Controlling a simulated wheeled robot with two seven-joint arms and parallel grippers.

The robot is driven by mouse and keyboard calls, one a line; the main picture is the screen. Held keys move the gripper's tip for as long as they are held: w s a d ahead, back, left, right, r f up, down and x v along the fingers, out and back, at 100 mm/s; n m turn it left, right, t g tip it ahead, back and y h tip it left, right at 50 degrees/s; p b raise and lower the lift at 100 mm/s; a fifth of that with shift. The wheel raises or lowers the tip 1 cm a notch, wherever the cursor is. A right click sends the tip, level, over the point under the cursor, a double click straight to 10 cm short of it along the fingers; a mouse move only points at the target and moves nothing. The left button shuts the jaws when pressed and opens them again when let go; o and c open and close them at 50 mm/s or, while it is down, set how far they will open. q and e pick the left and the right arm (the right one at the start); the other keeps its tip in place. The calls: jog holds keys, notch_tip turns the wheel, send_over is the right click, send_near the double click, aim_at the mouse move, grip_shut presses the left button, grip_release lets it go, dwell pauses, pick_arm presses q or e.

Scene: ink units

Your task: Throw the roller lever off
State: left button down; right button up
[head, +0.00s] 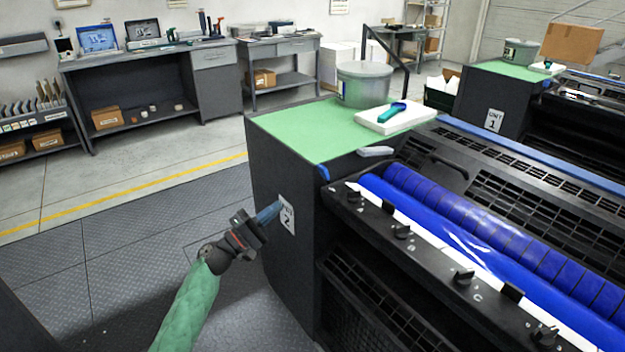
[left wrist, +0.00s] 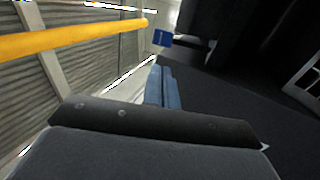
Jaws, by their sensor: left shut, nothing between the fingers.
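My left gripper (head: 270,213) is in front of the dark side panel of Unit 2 (head: 275,170), near its "UNIT 2" label. Its blue fingers are shut and empty; they also show together in the left wrist view (left wrist: 163,90). A small blue grip (head: 323,172), which looks like the roller lever's end, sits at the unit's upper front corner, above and right of the gripper and apart from it. A blue block in the left wrist view (left wrist: 162,38), beyond the fingertips, may be the same grip. My right gripper is not in view.
The green top (head: 300,130) of Unit 2 holds a grey bucket (head: 364,84) and a white pad (head: 396,117) with a teal tool (head: 391,112). Blue rollers (head: 480,225) and a black rail with several knobs (head: 403,231) lie to the right. The floor at left is clear.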

aim_at(321, 171)
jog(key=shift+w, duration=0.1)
